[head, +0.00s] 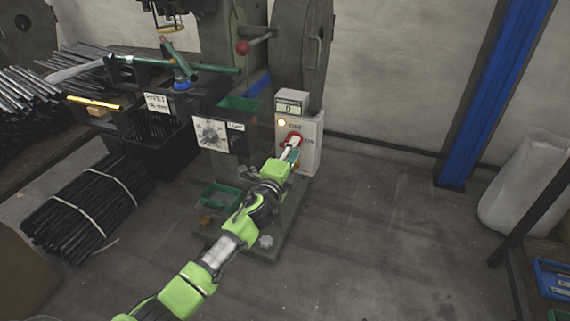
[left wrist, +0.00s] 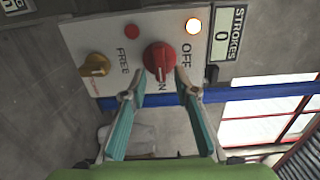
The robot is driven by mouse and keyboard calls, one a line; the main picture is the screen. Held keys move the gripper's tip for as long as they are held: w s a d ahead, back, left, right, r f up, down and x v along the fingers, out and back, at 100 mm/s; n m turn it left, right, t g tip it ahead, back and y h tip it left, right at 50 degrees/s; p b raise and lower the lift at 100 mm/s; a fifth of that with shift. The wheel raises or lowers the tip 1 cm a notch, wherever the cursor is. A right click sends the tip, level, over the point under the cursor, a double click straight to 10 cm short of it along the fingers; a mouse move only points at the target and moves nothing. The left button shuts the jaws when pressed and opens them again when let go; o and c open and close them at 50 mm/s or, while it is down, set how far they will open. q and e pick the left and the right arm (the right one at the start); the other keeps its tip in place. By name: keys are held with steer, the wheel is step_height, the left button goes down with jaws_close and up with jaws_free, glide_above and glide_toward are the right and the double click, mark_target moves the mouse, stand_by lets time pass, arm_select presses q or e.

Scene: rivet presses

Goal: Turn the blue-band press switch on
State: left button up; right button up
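The press's switch is a red round knob (left wrist: 158,57) on a pale control box, with OFF lettering beside it and ON lettering partly hidden below it in the left wrist view. A pale mark on the knob points toward the bottom of that picture, near the ON lettering. In the head view the control box (head: 312,150) stands at the right of the press. My left gripper (head: 291,148) is in front of the knob there. My right gripper is out of view.
A lit lamp (left wrist: 193,26), a dark red lamp (left wrist: 131,31), a yellow knob (left wrist: 95,65) and a counter reading 0 (left wrist: 224,38) are close by. Black rod bundles (head: 88,205) lie at the left. The floor at the right is clear up to a blue post (head: 490,100).

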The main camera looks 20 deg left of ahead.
arm_select(q)
steer(key=s, duration=1)
steer(key=shift+s+a, duration=0.2)
steer(key=shift+s, duration=0.15)
